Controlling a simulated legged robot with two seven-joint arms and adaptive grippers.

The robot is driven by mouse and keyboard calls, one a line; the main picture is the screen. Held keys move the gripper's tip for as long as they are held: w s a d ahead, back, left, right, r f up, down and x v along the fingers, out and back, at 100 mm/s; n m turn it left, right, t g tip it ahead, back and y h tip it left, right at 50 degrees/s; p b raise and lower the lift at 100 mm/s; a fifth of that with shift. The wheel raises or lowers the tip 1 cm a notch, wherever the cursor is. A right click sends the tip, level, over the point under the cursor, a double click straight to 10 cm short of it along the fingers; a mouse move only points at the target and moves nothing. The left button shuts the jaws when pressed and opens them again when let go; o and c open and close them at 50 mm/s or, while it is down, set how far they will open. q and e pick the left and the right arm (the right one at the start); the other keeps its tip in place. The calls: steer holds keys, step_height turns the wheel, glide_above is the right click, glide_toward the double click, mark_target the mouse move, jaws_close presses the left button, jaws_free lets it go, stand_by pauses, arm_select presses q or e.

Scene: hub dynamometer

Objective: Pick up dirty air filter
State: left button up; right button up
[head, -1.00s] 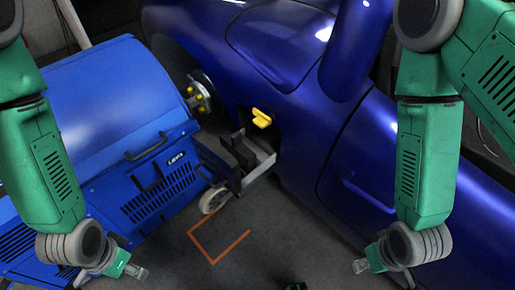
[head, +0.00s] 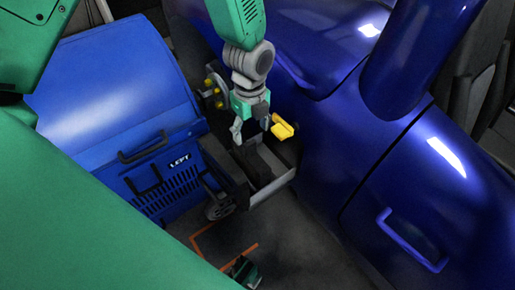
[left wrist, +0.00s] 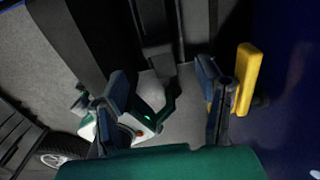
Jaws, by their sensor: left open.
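I cannot make out for sure a thing that is the dirty air filter. A yellow block-like part (head: 282,127) is at the side of the blue car, and it also shows in the left wrist view (left wrist: 246,78). My left gripper (head: 251,128) points down just left of it, above a grey bracket with dark upright plates. The left wrist view shows its two fingers (left wrist: 163,85) apart with nothing held between them. The yellow part lies beyond the right finger, outside the jaws; whether they touch is unclear. My right gripper does not show.
A blue dynamometer cabinet (head: 115,85) with black handles stands left. The grey bracket (head: 272,190) juts out between it and the blue car (head: 380,150). Orange tape (head: 222,262) marks the grey floor. A wheel (left wrist: 52,158) shows at lower left in the wrist view.

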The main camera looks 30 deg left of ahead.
arm_select(q)
steer(key=b, duration=0.1)
glide_above(251, 154)
steer(key=f, duration=0.4)
steer(key=shift+w+f, duration=0.25)
steer(key=shift+f, duration=0.1)
steer(key=shift+a+f+b, duration=0.25)
steer(key=shift+f+b, duration=0.15)
steer(key=shift+f, duration=0.1)
step_height(251, 154, down, 4)
steer(key=shift+a+r+b, duration=0.1)
steer(key=shift+a+b, duration=0.05)
steer(key=shift+b, duration=1)
steer(key=shift+f, duration=0.4)
steer(key=shift+r, duration=0.1)
jaws_close()
